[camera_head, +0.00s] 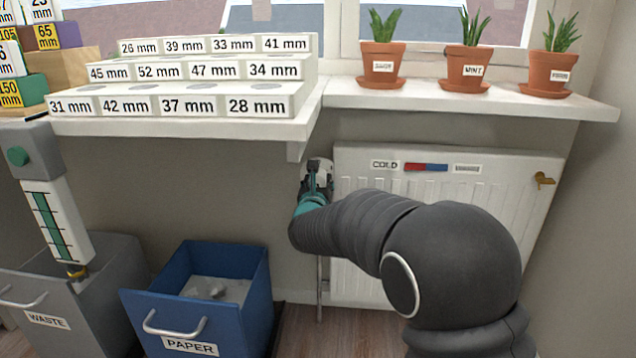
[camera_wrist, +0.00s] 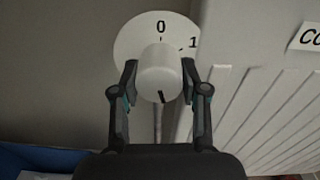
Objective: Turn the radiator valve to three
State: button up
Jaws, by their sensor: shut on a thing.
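The radiator valve knob (camera_wrist: 158,72) is a white cylinder in front of a round white dial plate (camera_wrist: 135,38) in the wrist view. The plate shows 0 at the top and 1 to its upper right; the other numbers are hidden. A short black mark on the knob's face sits low and points roughly downward. My gripper (camera_wrist: 159,70) is shut on the knob, one finger on its left side and one on its right. In the head view my gripper (camera_head: 316,178) is at the radiator's left edge, and it and my arm largely hide the valve.
The white radiator (camera_head: 352,172) carries a COLD label (camera_head: 385,165) with a red and blue strip. A blue PAPER bin (camera_head: 185,308) and grey WASTE bin (camera_head: 100,300) stand lower left.

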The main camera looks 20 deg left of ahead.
jog(key=shift+f, duration=0.1)
jog(key=o, duration=1.2)
jog(key=shift+c, duration=0.2)
jog(key=shift+s, duration=0.1)
jog(key=v, duration=1.2)
